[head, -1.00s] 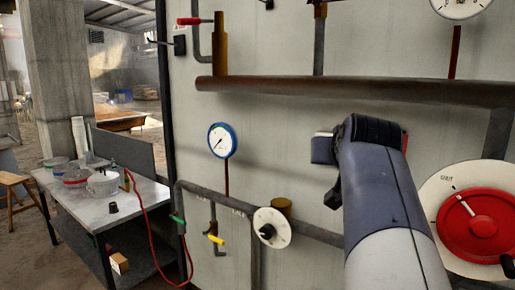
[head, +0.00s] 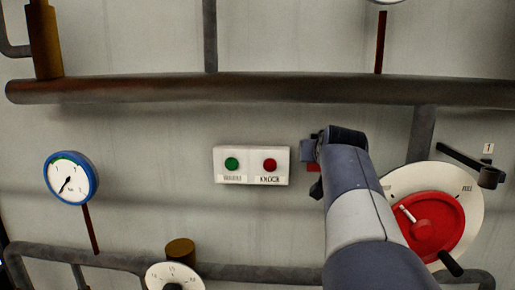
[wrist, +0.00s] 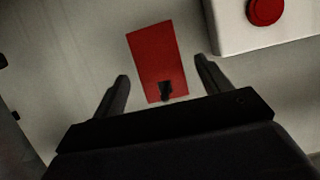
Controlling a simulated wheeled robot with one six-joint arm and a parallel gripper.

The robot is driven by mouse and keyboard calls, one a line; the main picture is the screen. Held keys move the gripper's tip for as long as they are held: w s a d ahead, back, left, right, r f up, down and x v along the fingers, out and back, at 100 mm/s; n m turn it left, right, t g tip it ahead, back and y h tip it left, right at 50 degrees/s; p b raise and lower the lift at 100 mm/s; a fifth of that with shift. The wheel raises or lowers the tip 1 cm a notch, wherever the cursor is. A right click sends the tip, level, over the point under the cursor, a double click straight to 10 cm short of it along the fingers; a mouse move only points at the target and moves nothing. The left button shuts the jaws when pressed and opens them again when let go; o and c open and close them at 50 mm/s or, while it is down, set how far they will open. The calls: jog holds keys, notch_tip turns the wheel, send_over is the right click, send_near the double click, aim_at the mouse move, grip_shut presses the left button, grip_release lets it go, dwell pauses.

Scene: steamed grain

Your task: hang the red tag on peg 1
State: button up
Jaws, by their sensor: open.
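The red tag (wrist: 152,55) is a flat red rectangle against the pale wall in the wrist view, with a small dark peg or clip (wrist: 166,89) at its lower end. My gripper (wrist: 162,69) is open, one finger on each side of the tag, with gaps on both sides. In the head view my gripper (head: 310,160) is beside the button box, and a sliver of the tag (head: 314,168) shows below it. A small label reading 1 (head: 488,148) is on the wall at the right, above a dark peg (head: 490,177).
A white box (head: 222,166) with green and red buttons is just left of my gripper. A large red wheel (head: 428,222) on a white dial is at lower right, partly behind my arm. A brown pipe (head: 250,90) crosses above. A blue-rimmed gauge (head: 71,178) is at left.

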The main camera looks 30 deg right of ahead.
jog(key=shift+x, duration=1.15)
jog(key=shift+c, duration=0.3)
jog(key=shift+o, duration=0.2)
jog(key=shift+c, duration=0.5)
jog(key=c, duration=1)
jog(key=shift+o, duration=0.2)
jog(key=shift+r, duration=0.2)
jog(key=shift+s+a, duration=0.15)
jog(key=shift+s, duration=0.05)
jog(key=shift+s+a+b, duration=0.3)
jog(key=shift+s+a, duration=0.1)
jog(key=shift+s, duration=0.25)
jog(key=shift+s+a+b, duration=0.3)
jog(key=shift+s+a, duration=0.1)
jog(key=shift+s, duration=0.25)
